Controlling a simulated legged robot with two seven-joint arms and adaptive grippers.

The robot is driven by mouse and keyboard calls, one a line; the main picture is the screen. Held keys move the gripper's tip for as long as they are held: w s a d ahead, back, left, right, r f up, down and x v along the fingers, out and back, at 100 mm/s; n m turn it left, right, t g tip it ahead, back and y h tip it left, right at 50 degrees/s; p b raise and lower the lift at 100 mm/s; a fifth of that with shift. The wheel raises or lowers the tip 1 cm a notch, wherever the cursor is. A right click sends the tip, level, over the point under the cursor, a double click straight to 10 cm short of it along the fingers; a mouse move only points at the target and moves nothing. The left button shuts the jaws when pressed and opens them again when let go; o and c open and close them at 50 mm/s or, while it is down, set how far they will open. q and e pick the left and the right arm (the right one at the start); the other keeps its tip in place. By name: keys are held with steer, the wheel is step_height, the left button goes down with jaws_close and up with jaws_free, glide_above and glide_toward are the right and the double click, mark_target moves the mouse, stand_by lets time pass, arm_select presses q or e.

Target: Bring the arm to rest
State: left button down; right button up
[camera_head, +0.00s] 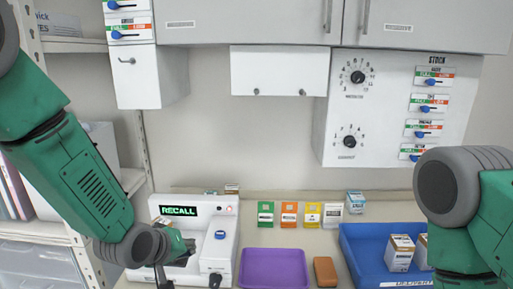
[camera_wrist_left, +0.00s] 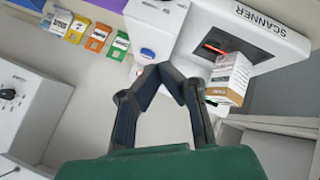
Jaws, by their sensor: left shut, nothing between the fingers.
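My left arm (camera_head: 85,175) comes in from the left, bent downward, with its wrist in front of the scanner.
The scanner (camera_head: 225,225) has a lit "RECALL" display. A purple tray (camera_head: 244,284), a brown block (camera_head: 325,271) and a blue bin (camera_head: 352,258) with boxes are on the counter. Several coloured cards (camera_head: 288,214) stand behind. Shelving (camera_head: 75,240) is close to my left arm.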

arm_select(q)
steer(key=s+a+f+m+g+y+b, duration=0.1)
steer(key=s+a+f+g+b, duration=0.2)
steer(key=s+f, duration=0.75)
steer(key=s+a+f+m+g+b, duration=0.1)
steer(key=s+a+f+b, duration=0.4)
steer(key=f, duration=1)
steer(key=s+a+f+m+g+y+b, duration=0.1)
steer(key=s+f, duration=0.4)
steer(key=s, duration=0.5)
steer(key=s+a+f+m+g+y+b, duration=0.1)
steer(key=s+a+f+m+g+b, duration=0.1)
steer(key=s+f+b, duration=0.4)
steer(key=shift+s+a+f+g, duration=0.3)
steer(key=shift+s+a+g, duration=0.1)
steer(key=shift+s, duration=1.45)
arm_select(e)
step_height(320, 180, down, 16)
steer(key=shift+w+r, duration=0.15)
steer(key=shift+w, duration=0.1)
arm_select(q)
steer(key=shift+d, duration=0.15)
arm_select(e)
steer(key=shift+d, duration=0.1)
arm_select(q)
steer(key=shift+w+d, duration=0.15)
steer(key=shift+d, duration=0.05)
arm_select(e)
steer(key=shift+d, duration=0.15)
